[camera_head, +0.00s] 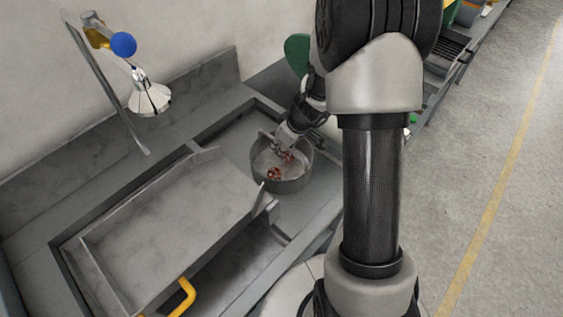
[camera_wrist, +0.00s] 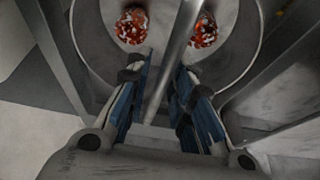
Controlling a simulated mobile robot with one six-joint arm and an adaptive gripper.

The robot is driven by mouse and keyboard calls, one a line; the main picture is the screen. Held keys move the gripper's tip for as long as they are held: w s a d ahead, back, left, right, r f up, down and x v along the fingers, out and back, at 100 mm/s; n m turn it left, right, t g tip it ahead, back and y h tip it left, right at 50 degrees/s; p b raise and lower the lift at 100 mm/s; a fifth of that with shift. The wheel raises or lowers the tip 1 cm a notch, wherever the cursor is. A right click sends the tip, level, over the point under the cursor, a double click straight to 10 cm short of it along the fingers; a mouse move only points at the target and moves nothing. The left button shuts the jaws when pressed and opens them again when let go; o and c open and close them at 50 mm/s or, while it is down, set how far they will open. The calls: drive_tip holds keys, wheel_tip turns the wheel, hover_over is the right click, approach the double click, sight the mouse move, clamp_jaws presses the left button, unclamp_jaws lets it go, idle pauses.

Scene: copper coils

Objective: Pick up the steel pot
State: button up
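The steel pot (camera_head: 284,186) is a round grey vessel standing in the sunken bay of the grey worktop, right of the large tray. Reddish copper coils (camera_head: 274,174) lie inside it. My gripper (camera_head: 280,150) reaches down over the pot from the upper right. In the wrist view, a straight metal bar (camera_wrist: 182,38), seemingly the pot's handle, crosses above the pot and passes between my two fingers (camera_wrist: 165,68). The fingers are apart, with a gap beside the bar on the left; the right finger is close to it. Two coils show beyond the fingertips (camera_wrist: 131,24).
A large grey tray (camera_head: 150,225) fills the worktop left of the pot, with a yellow handle (camera_head: 184,298) at its front. A lamp-like fitting with a blue knob (camera_head: 123,44) stands by the wall. Open floor (camera_head: 500,130) with a yellow line lies right.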

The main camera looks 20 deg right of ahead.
clamp_jaws()
idle(0.4)
drive_tip(key=shift+r+p, duration=0.25)
drive_tip(key=shift+p, duration=0.2)
